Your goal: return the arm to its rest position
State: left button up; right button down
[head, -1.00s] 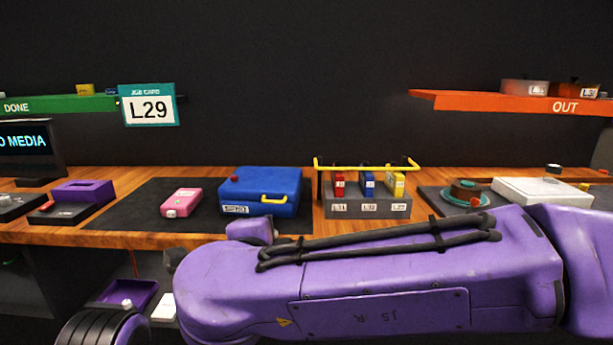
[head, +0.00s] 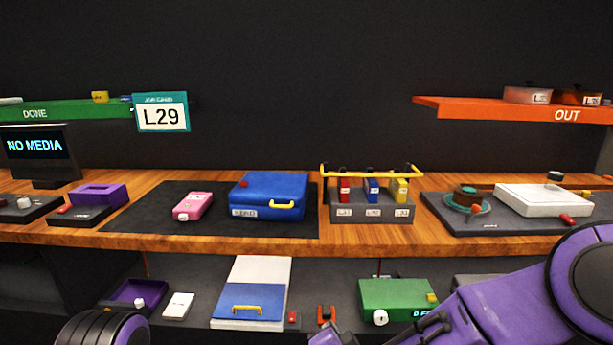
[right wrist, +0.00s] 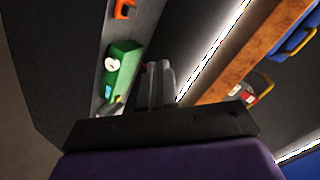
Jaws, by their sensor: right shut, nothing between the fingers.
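My right arm (head: 490,310) is purple and comes in from the lower right corner of the head view; its gripper is out of that view. In the right wrist view my right gripper (right wrist: 155,85) is shut and empty, its dark fingers close together. It is apart from the bench and shelf things. A dark round part of mine (head: 100,328) shows at the lower left of the head view. My left gripper is not in view.
The wooden bench (head: 270,244) carries a blue case (head: 268,195), a pink box (head: 193,206), a rack (head: 372,208) with a yellow rail and a white device (head: 540,200). The lower shelf holds a green box (head: 395,300) and a blue-white case (head: 252,290). The air above the bench is clear.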

jog(key=s+d+f+n+g+p, duration=0.25)
jog(key=s+d+f, duration=0.55)
jog(key=f, duration=0.4)
jog(key=s+d+f+n+g+h+p, duration=0.1)
jog(key=s+d+f+g, duration=0.2)
jog(key=s+d+f, duration=0.2)
jog(key=s+d+f+n+g+h+p, duration=0.1)
jog(key=s+d+f+g, duration=0.3)
jog(key=s+d, duration=0.8)
jog(key=s+h+p, duration=0.1)
jog(key=s, duration=0.5)
jog(key=shift+d+f, duration=0.2)
jog(key=shift+f, duration=0.2)
jog(key=shift+g, duration=0.25)
